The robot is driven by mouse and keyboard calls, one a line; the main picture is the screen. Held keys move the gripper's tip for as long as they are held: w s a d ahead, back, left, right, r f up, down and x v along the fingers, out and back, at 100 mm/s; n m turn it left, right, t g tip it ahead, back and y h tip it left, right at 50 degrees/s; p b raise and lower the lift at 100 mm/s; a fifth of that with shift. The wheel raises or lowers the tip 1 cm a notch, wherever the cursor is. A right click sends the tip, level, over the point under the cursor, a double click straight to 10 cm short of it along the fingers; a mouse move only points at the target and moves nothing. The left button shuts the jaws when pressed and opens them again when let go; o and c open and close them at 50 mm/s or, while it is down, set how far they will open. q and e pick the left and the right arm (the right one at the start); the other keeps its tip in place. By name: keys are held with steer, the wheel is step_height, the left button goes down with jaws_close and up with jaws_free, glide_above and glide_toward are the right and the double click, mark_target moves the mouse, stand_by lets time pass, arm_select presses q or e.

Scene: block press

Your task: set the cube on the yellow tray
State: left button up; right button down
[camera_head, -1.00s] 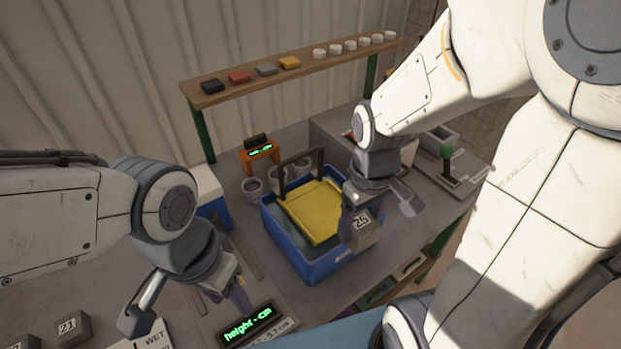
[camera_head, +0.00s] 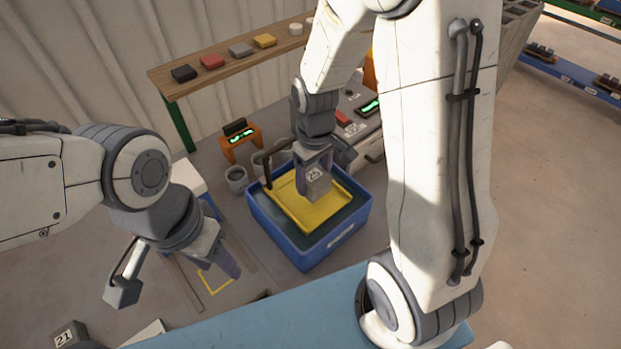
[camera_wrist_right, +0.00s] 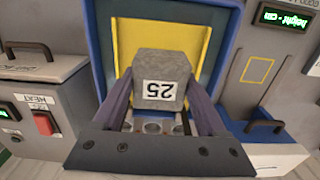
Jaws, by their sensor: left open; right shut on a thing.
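A grey cube (camera_head: 316,185) marked 25 is held in my right gripper (camera_head: 314,168). It also shows between the two fingers in the right wrist view (camera_wrist_right: 160,80). The yellow tray (camera_head: 300,212) lies in a blue bin (camera_head: 308,262). My left gripper (camera_head: 178,285) is open and empty, at the left over the bench, apart from the bin.
A dark handle stands at the bin's back left. Behind it are several grey cups (camera_head: 236,178) and an orange stand with a green display (camera_head: 241,142). A machine with a red button (camera_wrist_right: 46,123) stands beside the bin. Another block (camera_head: 70,334), marked 21, lies at the lower left.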

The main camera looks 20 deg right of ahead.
steer(key=shift+w+f, duration=0.35)
steer(key=shift+w, duration=0.05)
step_height(320, 180, down, 3)
steer(key=shift+f+p, duration=0.1)
steer(key=shift+p, duration=0.4)
steer(key=shift+f, duration=0.3)
steer(key=shift+f, duration=0.15)
jaws_free()
